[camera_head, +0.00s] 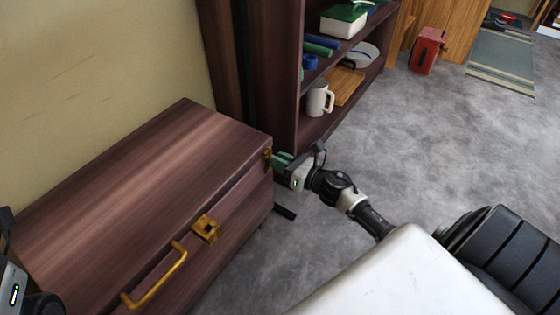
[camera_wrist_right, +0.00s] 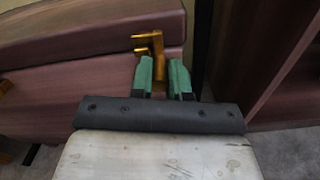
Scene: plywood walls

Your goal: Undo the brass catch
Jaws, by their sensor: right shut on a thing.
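A dark reddish wooden chest (camera_head: 150,175) stands against the wall with its lid down. A brass catch (camera_head: 267,153) sits at the right end of its front, at the seam under the lid. In the right wrist view the catch (camera_wrist_right: 152,45) shows as a bent brass piece, its lower part going down between the green fingertips. My right gripper (camera_head: 281,159) is shut on the catch; its green fingers also show in the wrist view (camera_wrist_right: 163,76). Part of my left arm shows at the left edge; its fingers are out of view.
A brass lock plate (camera_head: 207,228) and a brass handle (camera_head: 157,277) are on the chest's front. A shelf unit (camera_head: 297,90) with a mug (camera_head: 318,100) stands close behind the right gripper. A red box (camera_head: 427,50) is farther back.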

